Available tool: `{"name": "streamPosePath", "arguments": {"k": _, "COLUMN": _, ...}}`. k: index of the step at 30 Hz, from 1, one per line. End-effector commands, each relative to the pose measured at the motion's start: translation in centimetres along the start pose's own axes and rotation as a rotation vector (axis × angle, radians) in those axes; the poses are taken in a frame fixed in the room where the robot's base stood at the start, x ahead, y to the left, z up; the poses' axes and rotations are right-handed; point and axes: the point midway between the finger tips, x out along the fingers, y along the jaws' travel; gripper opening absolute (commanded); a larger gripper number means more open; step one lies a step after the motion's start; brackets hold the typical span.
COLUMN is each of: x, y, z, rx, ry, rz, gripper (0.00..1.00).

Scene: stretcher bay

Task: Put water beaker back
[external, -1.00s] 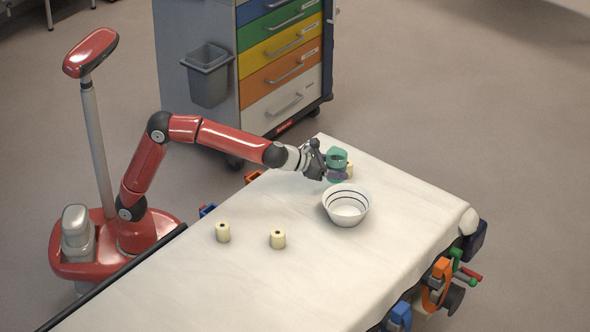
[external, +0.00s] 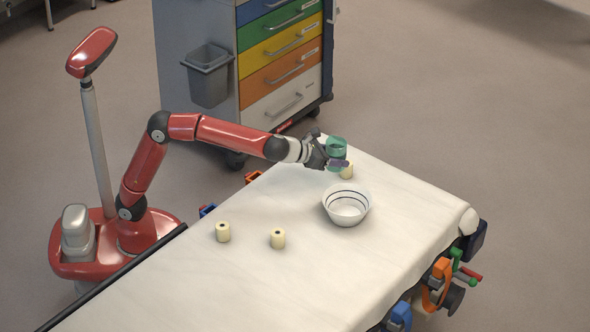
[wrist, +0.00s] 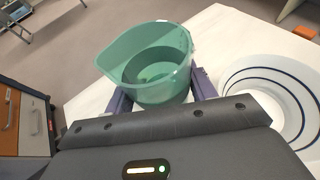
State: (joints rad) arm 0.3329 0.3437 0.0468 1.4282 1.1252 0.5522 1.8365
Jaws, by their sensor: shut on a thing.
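The water beaker (external: 336,146) is a green, see-through cup with a spout. It is upright at the far end of the stretcher, and it fills the middle of the wrist view (wrist: 150,62). My gripper (external: 338,163) is shut on it, with one purple finger on each side of its lower part in the wrist view (wrist: 157,98). The beaker appears held above the sheet; its base is hidden, so I cannot tell how high. No water can be made out in it.
A white bowl with dark rings (external: 346,207) stands on the stretcher (external: 400,215), close to the beaker. A cream roll (external: 347,170) is just beside the gripper. Two more rolls (external: 223,232) (external: 278,239) stand nearer the front left. A drawer cart (external: 280,75) stands behind.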

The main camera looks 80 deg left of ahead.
Motion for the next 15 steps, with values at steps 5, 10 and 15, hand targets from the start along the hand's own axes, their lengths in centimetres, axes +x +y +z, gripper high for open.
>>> {"name": "streamPosePath", "arguments": {"k": 5, "x": -3.3, "y": 1.4, "z": 5.0, "rx": -0.081, "ry": -0.005, "rz": 0.183, "gripper": 0.29}}
{"name": "streamPosePath", "arguments": {"k": 10, "x": -6.8, "y": 3.0, "z": 7.8, "rx": -0.150, "ry": -0.003, "rz": 0.349, "gripper": 0.29}}
{"name": "streamPosePath", "arguments": {"k": 15, "x": -9.4, "y": 3.9, "z": 9.0, "rx": -0.191, "ry": -0.002, "rz": 0.454, "gripper": 0.29}}
